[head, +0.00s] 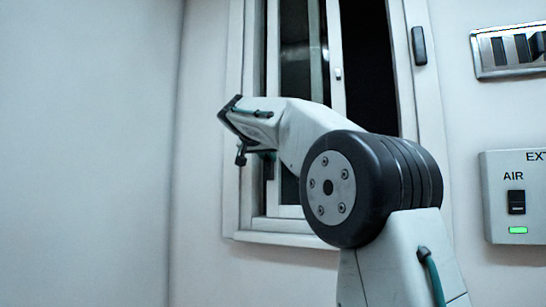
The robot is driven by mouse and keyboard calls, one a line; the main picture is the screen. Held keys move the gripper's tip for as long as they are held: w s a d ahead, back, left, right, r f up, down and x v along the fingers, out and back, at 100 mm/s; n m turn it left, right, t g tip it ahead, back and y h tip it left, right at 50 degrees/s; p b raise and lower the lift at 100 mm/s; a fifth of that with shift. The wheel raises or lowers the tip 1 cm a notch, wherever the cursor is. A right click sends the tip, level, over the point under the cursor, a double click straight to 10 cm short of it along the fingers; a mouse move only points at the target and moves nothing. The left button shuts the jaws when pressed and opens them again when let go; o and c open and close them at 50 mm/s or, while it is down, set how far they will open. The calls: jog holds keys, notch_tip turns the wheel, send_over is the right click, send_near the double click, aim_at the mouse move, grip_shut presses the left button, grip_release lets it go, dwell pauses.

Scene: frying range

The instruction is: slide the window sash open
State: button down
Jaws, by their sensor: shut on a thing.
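The window sash (336,50), a pale frame around dark glass, stands in the left part of the window frame (428,90). To its right is a tall black opening. A small pale catch shows on the sash's right stile. My gripper (258,152) is at the sash's left stile, shut on the sash's dark handle (269,168). The jaws and most of the handle are hard to make out, and my arm covers the lower right part of the window.
A black pull (418,45) is on the right side of the window frame. Further right on the wall are a metal switch plate (482,70) and a grey AIR control box (494,215) with a lit green lamp. The left wall is bare.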

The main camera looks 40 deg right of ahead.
dwell(0.3)
jog(key=c, duration=1.4)
grip_release()
jog(key=shift+o, duration=0.2)
jog(key=v, duration=0.7)
jog(key=shift+a, duration=0.4)
jog(key=shift+s+r, duration=0.1)
jog(key=shift+r, duration=0.05)
